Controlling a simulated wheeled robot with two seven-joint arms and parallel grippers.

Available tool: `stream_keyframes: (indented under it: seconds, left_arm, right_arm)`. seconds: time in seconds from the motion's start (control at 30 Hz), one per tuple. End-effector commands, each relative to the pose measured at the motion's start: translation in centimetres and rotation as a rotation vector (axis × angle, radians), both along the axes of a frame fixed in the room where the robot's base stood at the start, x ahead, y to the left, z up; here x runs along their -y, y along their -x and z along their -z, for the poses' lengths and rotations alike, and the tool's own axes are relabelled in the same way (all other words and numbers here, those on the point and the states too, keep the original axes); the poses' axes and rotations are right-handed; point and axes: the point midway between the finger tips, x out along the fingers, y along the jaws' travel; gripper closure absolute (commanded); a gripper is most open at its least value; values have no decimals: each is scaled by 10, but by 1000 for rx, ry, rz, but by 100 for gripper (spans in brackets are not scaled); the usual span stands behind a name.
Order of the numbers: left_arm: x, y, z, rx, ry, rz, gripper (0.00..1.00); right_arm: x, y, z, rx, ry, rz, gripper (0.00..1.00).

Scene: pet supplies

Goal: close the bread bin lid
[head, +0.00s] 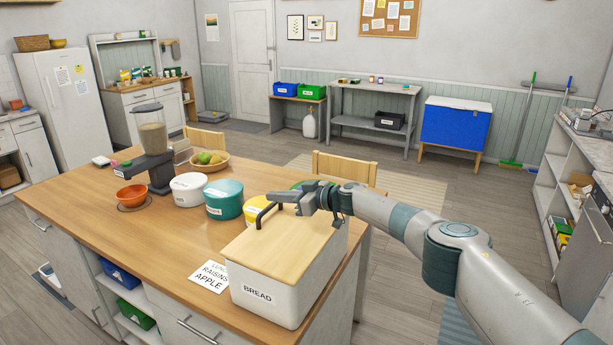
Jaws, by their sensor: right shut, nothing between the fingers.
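The white bread bin (266,299), marked BREAD, stands at the near right corner of the wooden table. Its pale wooden lid (283,247) lies flat across the top, and I see no gap along the near edges. A dark bar handle (261,215) stands at the lid's far left side. My right gripper (274,197) is above the far part of the lid, close to the handle's upper end. It is shut with nothing in it; I cannot tell whether it touches the handle. My left gripper is not in view.
A paper note (209,276) lies left of the bin. The table's front left is clear.

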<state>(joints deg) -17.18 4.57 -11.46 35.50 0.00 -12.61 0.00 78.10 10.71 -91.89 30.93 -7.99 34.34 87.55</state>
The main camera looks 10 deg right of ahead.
Motion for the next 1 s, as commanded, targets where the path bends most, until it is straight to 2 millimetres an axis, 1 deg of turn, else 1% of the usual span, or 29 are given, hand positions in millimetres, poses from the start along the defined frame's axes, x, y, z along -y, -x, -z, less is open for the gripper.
stream_keyframes:
  seconds: [0.03, 0.2, 0.27, 0.37, 0.47, 1.0]
  left_arm:
    - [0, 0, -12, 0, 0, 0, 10]
    - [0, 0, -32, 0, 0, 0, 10]
    - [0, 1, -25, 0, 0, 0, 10]
    - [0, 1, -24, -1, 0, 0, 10]
    - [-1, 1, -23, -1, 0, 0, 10]
    - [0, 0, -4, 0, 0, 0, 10]
  right_arm:
    - [2, 0, -11, 0, 0, 0, 100]
    - [6, 3, -25, -1, 1, -1, 100]
    - [12, 5, -21, 0, 3, 0, 100]
    - [18, 9, -26, 0, 1, -1, 100]
    - [24, 14, -31, 0, 1, -1, 100]
    - [69, 44, -65, 2, 2, -1, 100]
